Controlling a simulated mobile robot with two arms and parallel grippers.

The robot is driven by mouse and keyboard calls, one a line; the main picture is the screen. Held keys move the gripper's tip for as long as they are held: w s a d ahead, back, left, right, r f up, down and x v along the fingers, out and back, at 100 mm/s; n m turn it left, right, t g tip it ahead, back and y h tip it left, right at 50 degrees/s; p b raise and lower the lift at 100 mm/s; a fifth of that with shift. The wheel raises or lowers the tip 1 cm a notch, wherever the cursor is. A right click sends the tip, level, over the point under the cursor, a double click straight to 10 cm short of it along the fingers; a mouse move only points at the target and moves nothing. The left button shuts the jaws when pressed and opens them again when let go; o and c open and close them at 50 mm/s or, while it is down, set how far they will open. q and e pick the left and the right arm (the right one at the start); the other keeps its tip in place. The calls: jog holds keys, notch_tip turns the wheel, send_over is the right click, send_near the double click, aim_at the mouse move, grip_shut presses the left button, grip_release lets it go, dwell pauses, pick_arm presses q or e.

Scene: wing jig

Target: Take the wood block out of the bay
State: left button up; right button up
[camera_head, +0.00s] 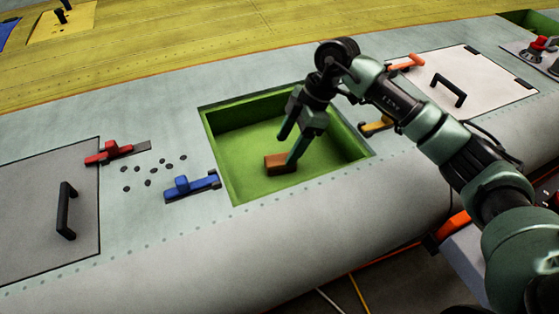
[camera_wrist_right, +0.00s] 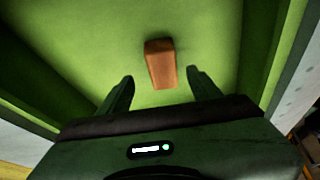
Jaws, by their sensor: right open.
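The wood block (camera_head: 277,164) is a small brown block lying on the green floor of the open bay (camera_head: 236,183). In the right wrist view the block (camera_wrist_right: 161,64) lies ahead of my fingertips, lined up with the gap between them. My right gripper (camera_head: 290,145) reaches down into the bay and is open, with one finger beside or in front of the block's right end. In the wrist view the two fingers of my right gripper (camera_wrist_right: 160,82) are spread apart, with nothing held. My left gripper is not in view.
A blue clamp (camera_head: 190,187) sits left of the bay, and a yellow one (camera_head: 375,127) on its right. A red clamp (camera_head: 110,152) and a grey panel with a black handle (camera_head: 66,210) are further left. A pale panel (camera_head: 480,75) lies at upper right. Bay walls surround my gripper.

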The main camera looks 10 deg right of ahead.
aim_at(280, 159)
jog(key=x, duration=0.1)
jog(key=p+x, duration=0.1)
jog(key=x, duration=0.1)
jog(key=p+x, duration=0.1)
jog(key=shift+s+a+f, duration=0.15)
jog(key=shift+s+a, duration=0.15)
jog(key=shift+w+f, duration=0.1)
jog(key=shift+f, duration=0.25)
grip_shut()
jog(key=shift+r, duration=0.1)
